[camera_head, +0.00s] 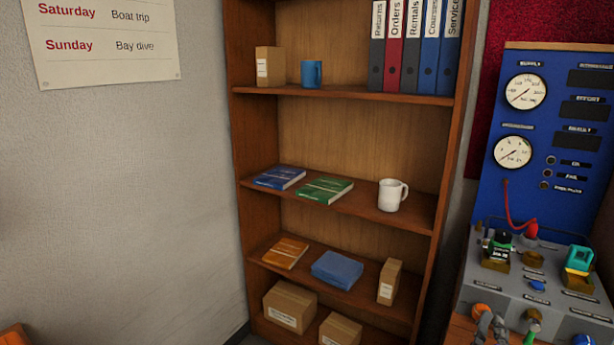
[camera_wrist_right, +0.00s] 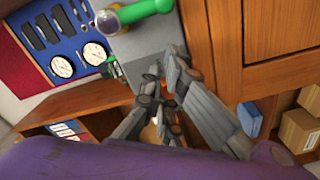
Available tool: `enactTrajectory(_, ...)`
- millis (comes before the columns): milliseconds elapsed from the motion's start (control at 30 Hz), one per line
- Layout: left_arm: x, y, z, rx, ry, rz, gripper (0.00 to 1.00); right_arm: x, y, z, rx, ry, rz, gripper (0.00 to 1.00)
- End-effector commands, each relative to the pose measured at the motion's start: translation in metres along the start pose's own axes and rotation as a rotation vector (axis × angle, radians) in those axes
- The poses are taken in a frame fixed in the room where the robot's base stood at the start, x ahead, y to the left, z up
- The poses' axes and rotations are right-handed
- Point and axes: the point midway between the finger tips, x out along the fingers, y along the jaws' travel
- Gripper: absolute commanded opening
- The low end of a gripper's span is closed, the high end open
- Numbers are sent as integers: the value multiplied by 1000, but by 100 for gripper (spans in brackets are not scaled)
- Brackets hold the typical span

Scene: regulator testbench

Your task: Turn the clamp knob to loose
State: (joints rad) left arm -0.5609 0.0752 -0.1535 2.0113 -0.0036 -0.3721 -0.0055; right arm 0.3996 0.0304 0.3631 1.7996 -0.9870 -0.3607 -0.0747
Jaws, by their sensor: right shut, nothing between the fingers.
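The regulator testbench (camera_head: 490,292) stands at the right of the head view, with several coloured knobs and handles on its grey deck. Its small labels are too blurred to tell which one is the clamp knob. An orange knob (camera_head: 483,310) is at the front left of the bench. My right gripper (camera_head: 486,322) is just in front of it, at the bottom edge, and partly overlaps it. In the right wrist view my right gripper (camera_wrist_right: 166,80) is shut and empty beside the grey bench. Whether it touches the orange knob cannot be told. My left gripper is not in view.
A green handle (camera_head: 531,320) and a blue knob (camera_head: 584,340) are close to the right of the gripper. The blue gauge panel (camera_head: 545,150) rises behind the deck. A wooden bookshelf (camera_head: 340,235) with books, mugs and boxes stands to the left.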

Motion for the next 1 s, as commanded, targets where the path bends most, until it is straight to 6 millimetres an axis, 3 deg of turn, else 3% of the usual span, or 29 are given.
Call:
enactTrajectory(233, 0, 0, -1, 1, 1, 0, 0, -4, 4, 7, -1, -5, 2, 0)
enactTrajectory(700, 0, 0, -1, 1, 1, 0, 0, -56, 2, 7, -2, -4, 0, 0)
enactTrajectory(1000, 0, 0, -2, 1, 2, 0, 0, -60, 3, 6, -2, -4, 0, 0)
